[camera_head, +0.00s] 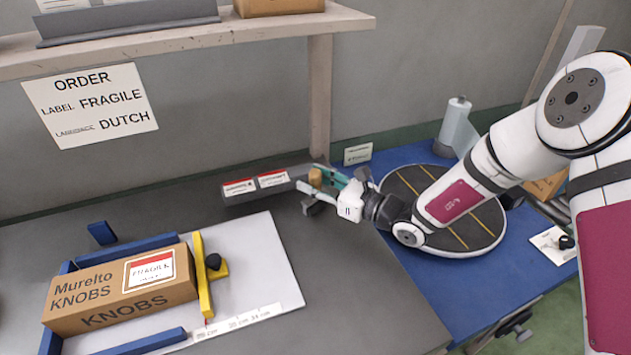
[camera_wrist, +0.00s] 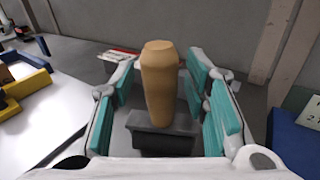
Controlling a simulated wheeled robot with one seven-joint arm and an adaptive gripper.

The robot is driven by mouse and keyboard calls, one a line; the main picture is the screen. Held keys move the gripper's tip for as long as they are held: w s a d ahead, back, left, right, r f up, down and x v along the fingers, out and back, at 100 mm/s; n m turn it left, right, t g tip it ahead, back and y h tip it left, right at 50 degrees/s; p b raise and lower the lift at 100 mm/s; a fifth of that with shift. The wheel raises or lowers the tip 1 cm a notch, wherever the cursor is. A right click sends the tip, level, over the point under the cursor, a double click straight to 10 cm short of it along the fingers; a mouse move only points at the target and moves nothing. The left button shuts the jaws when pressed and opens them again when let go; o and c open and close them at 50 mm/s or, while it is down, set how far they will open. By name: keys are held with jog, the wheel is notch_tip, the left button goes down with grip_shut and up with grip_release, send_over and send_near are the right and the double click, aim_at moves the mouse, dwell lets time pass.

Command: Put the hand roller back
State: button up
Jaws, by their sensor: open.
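The hand roller's tan wooden handle (camera_head: 315,177) stands upright at the back of the grey bench, beside the label tray. In the wrist view the handle (camera_wrist: 160,85) rises from a dark block-shaped holder (camera_wrist: 160,135); the roller part itself cannot be made out. My gripper (camera_head: 318,185) is open, with its teal-padded fingers (camera_wrist: 165,95) on either side of the handle. Gaps show between the handle and the pads in the wrist view, most clearly on the left.
A label tray (camera_head: 228,198) with red-and-white labels lies just left. A cardboard box (camera_head: 90,305) with a FRAGILE label sits between blue stops (camera_head: 140,343) and a yellow bar (camera_head: 203,285) on a white board (camera_head: 270,260). A round turntable (camera_head: 440,240) is at right. A shelf (camera_head: 190,42) overhangs behind.

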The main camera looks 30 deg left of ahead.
jog(key=shift+d+r, duration=0.1)
jog(key=shift+r, duration=0.1)
jog(key=s+d, duration=0.1)
jog(key=d, duration=1)
jog(key=shift+s+d+r, duration=0.25)
jog(key=shift+s+d, duration=0.1)
jog(key=shift+d, duration=0.05)
jog(key=shift+r, duration=0.1)
jog(key=s+d+r+n+g+h, duration=0.6)
jog(key=s+d+r+n, duration=0.4)
jog(key=s+r+n, duration=0.4)
jog(key=s+d+r+n+t+h, duration=0.1)
jog(key=s+d+n+t+h, duration=0.2)
jog(key=d, duration=0.9)
jog(key=s+d+r+n+t+h, duration=0.1)
jog(key=s+d+n+t+h, duration=0.2)
jog(key=s+d+h, duration=0.5)
jog(key=s+d, duration=0.1)
jog(key=d, duration=0.3)
jog(key=shift+s+d+r+t, duration=0.3)
jog(key=shift+s+d+r, duration=0.05)
jog(key=shift+r, duration=0.05)
